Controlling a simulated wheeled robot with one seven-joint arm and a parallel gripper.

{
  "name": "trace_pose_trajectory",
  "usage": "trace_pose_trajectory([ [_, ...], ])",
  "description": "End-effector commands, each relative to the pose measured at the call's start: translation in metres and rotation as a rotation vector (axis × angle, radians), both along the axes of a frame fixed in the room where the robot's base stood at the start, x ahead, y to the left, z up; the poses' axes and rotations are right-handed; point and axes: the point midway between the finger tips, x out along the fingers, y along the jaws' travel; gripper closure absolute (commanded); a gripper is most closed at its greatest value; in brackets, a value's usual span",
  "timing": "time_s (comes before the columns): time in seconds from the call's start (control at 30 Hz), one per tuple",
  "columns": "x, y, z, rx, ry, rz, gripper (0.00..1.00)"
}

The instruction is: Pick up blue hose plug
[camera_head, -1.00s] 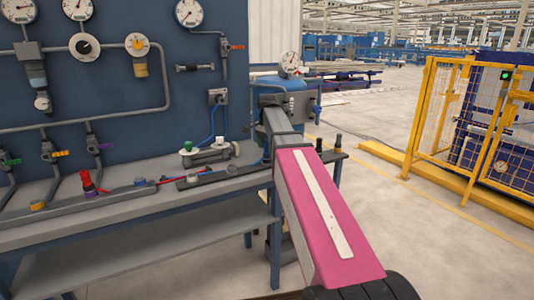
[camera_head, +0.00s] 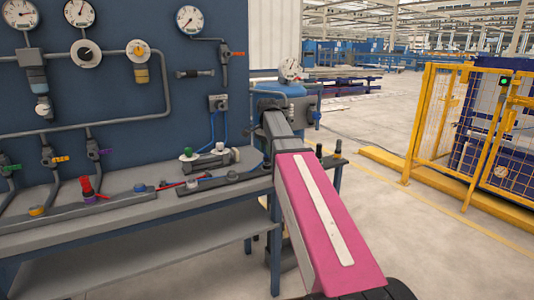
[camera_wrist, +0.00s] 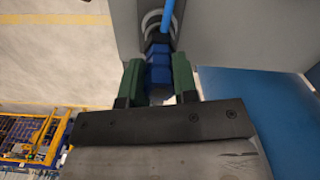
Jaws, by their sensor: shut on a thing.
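The blue hose plug (camera_wrist: 159,68) shows in the wrist view between the two green fingers of my gripper (camera_wrist: 158,82). The fingers are shut on it, one on each side. A light blue hose (camera_wrist: 167,17) runs from the plug's far end toward the top of the view, by a grey round fitting. In the head view the blue hose (camera_head: 212,127) hangs from a grey box (camera_head: 218,103) on the panel. My pink arm hides the gripper and the plug there.
A grey workbench (camera_head: 120,215) with fittings and valves stands along the blue panel (camera_head: 120,100) with gauges. A yellow safety fence (camera_head: 440,125) stands at the right. The floor between them is mostly clear.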

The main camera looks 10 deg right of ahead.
Motion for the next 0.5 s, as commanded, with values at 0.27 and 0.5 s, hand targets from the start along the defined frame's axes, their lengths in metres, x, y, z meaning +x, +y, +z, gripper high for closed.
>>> trace_pose_trajectory([
  [0.27,-0.009,0.015,0.037,0.001,-0.001,0.003,1.0],
  [0.5,-0.033,0.06,0.068,0.0,-0.002,0.003,1.0],
])
